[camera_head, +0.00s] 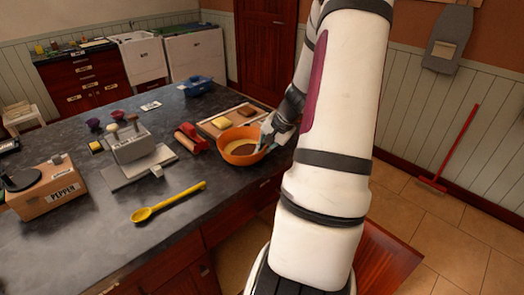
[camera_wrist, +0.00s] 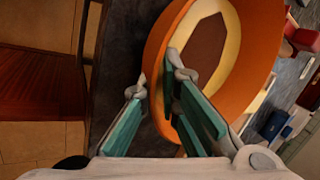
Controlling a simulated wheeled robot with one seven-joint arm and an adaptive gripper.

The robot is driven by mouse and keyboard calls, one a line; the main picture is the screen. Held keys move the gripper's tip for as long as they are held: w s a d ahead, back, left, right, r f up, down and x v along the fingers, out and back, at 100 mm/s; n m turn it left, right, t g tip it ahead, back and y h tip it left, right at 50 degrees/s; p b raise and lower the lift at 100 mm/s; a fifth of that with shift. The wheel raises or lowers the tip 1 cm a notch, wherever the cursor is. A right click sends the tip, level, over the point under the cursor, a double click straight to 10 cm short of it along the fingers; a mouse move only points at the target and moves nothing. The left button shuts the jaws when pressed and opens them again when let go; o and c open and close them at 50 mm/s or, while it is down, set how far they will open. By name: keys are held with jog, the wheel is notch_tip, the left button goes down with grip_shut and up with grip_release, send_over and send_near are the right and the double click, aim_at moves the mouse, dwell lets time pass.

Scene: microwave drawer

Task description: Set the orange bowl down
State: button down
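The orange bowl (camera_head: 240,159) is at the right-hand edge of the dark counter (camera_head: 190,222), roughly upright in the head view. Its inside looks cream with a brown area at the bottom. My gripper (camera_head: 265,142) is at the bowl's right side. I cannot tell whether the bowl's base touches the counter. My arm hides part of the area to the right of the bowl.
A board with food pieces (camera_head: 208,128) lies just behind the bowl and a red object (camera_head: 191,138) to its left. Counter between bowl and spoon is clear.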

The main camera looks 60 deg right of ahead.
jog(key=c, duration=1.8)
grip_release()
jog(key=a+v, duration=0.1)
jog(key=v, duration=1.1)
jog(key=w+a+r+n+g, duration=0.1)
jog(key=w+a+r+n, duration=0.15)
jog(key=a, duration=0.35)
jog(key=w+a+r+n, duration=0.2)
jog(key=a+r, duration=0.1)
jog(key=a, duration=0.4)
jog(key=w+a+r+n+g, duration=0.1)
jog(key=w+a+r+n, duration=0.15)
jog(key=a, duration=0.35)
jog(key=s+a+r+n, duration=0.2)
jog(key=s+a+n, duration=0.3)
jog(key=a, duration=0.4)
jog(key=s+a+r+n+t, duration=0.1)
jog(key=s+a+n, duration=0.3)
jog(key=a, duration=0.6)
jog(key=shift+s+r+n+h, duration=0.4)
jog(key=shift+s+r, duration=0.45)
jog(key=shift+s, duration=0.05)
